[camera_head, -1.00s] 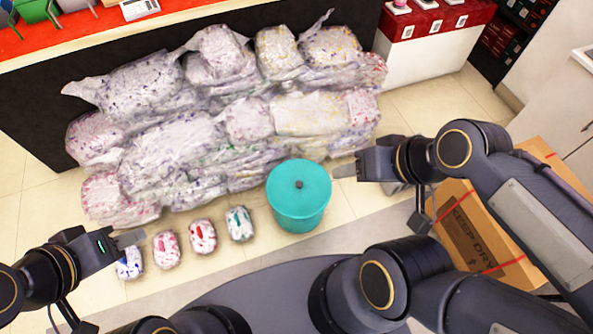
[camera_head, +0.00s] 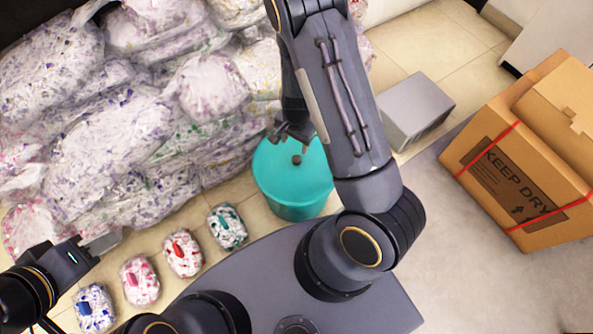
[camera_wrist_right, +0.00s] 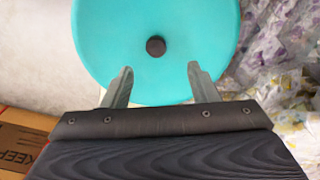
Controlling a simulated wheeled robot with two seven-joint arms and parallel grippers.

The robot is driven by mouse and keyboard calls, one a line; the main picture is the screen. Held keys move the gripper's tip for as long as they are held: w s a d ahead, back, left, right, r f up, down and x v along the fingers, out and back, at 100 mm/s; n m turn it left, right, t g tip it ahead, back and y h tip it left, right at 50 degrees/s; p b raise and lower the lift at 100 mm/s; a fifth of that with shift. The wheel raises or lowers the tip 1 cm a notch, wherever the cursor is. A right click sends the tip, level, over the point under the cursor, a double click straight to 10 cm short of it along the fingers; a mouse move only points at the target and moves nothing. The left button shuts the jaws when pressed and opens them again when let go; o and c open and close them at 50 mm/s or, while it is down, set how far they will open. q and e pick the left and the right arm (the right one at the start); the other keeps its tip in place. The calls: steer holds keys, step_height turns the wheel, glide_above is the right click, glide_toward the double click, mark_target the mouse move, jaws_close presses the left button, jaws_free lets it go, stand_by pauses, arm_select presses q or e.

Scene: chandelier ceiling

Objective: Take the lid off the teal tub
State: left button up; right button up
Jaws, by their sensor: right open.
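The teal tub (camera_head: 294,203) stands on the floor, upright, with its round teal lid (camera_head: 275,165) on top. A small dark knob (camera_head: 297,160) sits in the middle of the lid. My right gripper (camera_head: 293,140) is over the lid, its arm hiding part of the lid's right side. In the right wrist view the lid (camera_wrist_right: 110,40) fills the top middle, and the knob (camera_wrist_right: 156,47) lies just ahead of the open, empty fingers (camera_wrist_right: 157,85), centred between them. My left gripper (camera_head: 110,241) is at the far left, away from the tub; its jaw opening is unclear.
Large speckled plastic-wrapped bundles (camera_head: 110,140) are piled behind and left of the tub. Several small wrapped bundles (camera_head: 183,253) lie in a row left of it. A grey box (camera_head: 415,108) and a "KEEP DRY" carton (camera_head: 520,170) stand at right, with clear floor between.

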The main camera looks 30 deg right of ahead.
mark_target(296, 158)
steer(key=f, duration=0.2)
steer(key=f+b, duration=0.1)
steer(key=f, duration=0.1)
steer(key=shift+d, duration=0.25)
step_height(296, 158, down, 6)
steer(key=b, duration=0.3)
steer(key=shift+s+r, duration=0.1)
steer(key=shift+r, duration=0.1)
steer(key=c, duration=1.1)
steer(key=shift+r, duration=0.1)
steer(key=shift+c, duration=0.2)
